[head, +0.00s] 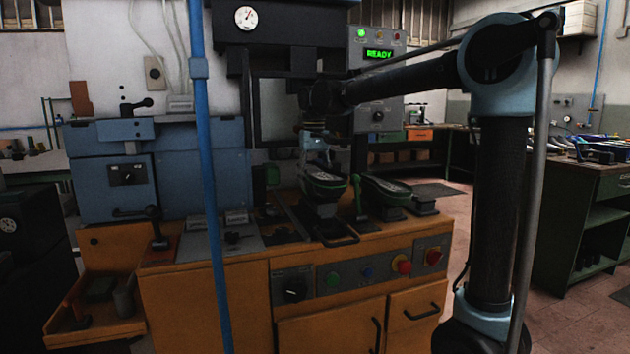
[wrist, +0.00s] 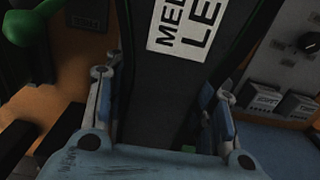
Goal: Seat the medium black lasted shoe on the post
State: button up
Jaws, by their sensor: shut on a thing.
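The medium black lasted shoe (head: 322,187) has a green-edged, dark top at the press. In the wrist view the dark labelled shoe (wrist: 160,100) fills the space between the fingers; its white label is cut off and reads "ME… LE…". My gripper (head: 317,160) is above the shoe in the head view. In the wrist view my gripper (wrist: 163,86) has a finger on each side of the shoe and is shut on it. The post is hidden under the shoe, so I cannot tell whether the shoe touches it.
A second green-edged shoe form (head: 390,188) stands just right. A green-knobbed lever (head: 358,197) stands between the two. A dark tray-like handle (head: 336,238) is in front. The blue machine (head: 105,170) is left. A lit panel (head: 379,54) reads READY. A blue upright pipe (head: 208,150) crosses the view.

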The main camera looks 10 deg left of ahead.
jog(key=shift+f, duration=0.45)
dwell(0.5)
jog(key=o, duration=1.4)
notch_tip(320, 180, up, 12)
jog(key=shift+f, duration=0.1)
